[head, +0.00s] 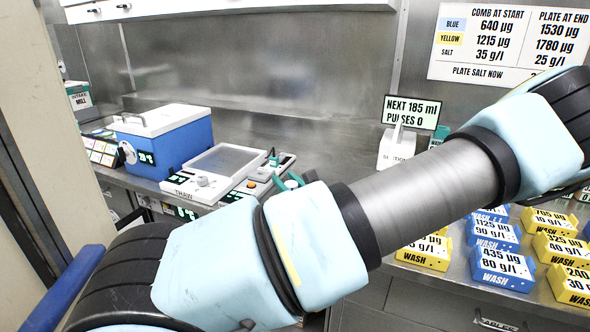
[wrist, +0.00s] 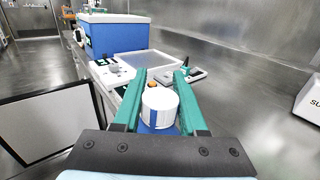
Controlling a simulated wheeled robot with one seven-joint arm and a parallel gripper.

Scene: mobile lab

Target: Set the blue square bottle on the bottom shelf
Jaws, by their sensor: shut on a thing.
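My gripper (wrist: 161,80) shows in the wrist view with its two teal fingers on either side of a bottle. It is shut on this bottle, which has a round white ribbed cap with a blue stripe and a blue body (wrist: 150,129) just showing under the cap. The bottle's lower part is hidden by the gripper mount. In the head view my arm hides the bottle and most of the gripper; a bit of teal shows above the arm. I cannot make out the bottom shelf in either view.
A steel counter (head: 118,176) carries a blue box with a white lid (head: 165,140) and a white THAW device (head: 214,170). Several blue and yellow labelled trays (head: 503,268) crowd the right counter near a small sign (head: 411,112).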

